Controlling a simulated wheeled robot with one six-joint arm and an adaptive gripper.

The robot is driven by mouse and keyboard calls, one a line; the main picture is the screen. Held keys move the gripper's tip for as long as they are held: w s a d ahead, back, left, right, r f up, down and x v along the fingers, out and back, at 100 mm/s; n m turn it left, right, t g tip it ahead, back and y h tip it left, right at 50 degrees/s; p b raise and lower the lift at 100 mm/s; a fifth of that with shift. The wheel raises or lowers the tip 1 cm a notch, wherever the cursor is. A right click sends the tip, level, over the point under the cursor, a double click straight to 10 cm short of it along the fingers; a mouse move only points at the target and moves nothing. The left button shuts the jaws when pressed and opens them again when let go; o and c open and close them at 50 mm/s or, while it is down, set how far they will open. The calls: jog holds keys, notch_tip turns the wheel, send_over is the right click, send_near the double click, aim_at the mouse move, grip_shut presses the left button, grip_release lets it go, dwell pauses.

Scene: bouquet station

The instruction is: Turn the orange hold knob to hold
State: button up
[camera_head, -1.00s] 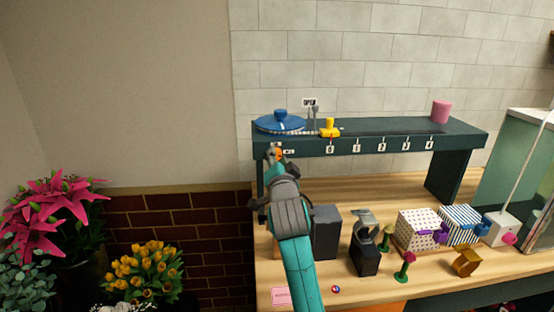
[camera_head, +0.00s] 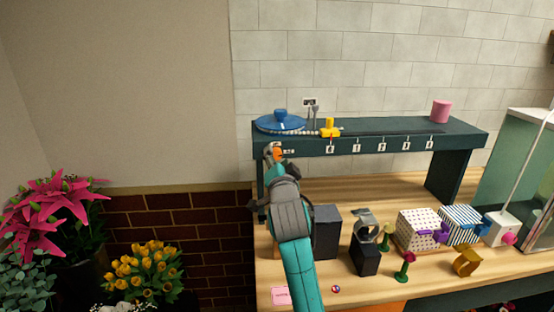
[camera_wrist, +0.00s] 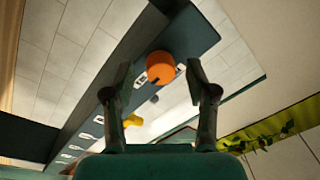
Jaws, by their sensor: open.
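The orange hold knob (camera_wrist: 161,67) is on the front face of the dark green raised shelf (camera_head: 390,147), near its left end. In the head view only a bit of the knob (camera_head: 277,153) shows past my arm. In the wrist view my gripper (camera_wrist: 158,78) is open, with one finger on each side of the knob. A gap shows between the knob and each finger. I cannot tell how deep the fingers reach around it. A small white label (camera_head: 289,151) sits right beside the knob.
A yellow slider (camera_head: 330,129) and a blue lidded dish (camera_head: 280,122) sit on the shelf, with numbered tags along its front. A pink cylinder (camera_head: 441,111) stands at its right end. Below are a dark block (camera_head: 327,231), a dotted box (camera_head: 418,229) and a striped box (camera_head: 461,224).

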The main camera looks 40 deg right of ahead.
jog(key=v, duration=1.1)
jog(key=shift+s, duration=0.2)
jog(key=shift+a+f, duration=0.1)
jog(key=shift+a, duration=0.1)
jog(key=s+a+f+n+y, duration=0.3)
jog(key=s+a+f+n, duration=0.3)
jog(key=f, duration=0.6)
jog(key=s+a+f+n+y, duration=0.4)
jog(key=s+a+f, duration=0.3)
jog(key=f, duration=0.4)
jog(key=s+a+f+n+y, duration=0.1)
jog(key=s+a+f+n, duration=0.1)
jog(key=s, duration=1.1)
jog(key=s+a+f+n+g+y, duration=0.1)
jog(key=s+a+f+n+y, duration=0.1)
jog(key=s, duration=1.2)
jog(key=a+f+n, duration=0.1)
jog(key=a+n, duration=0.1)
jog(key=shift+a+f+y, duration=0.3)
jog(key=shift+a, duration=0.05)
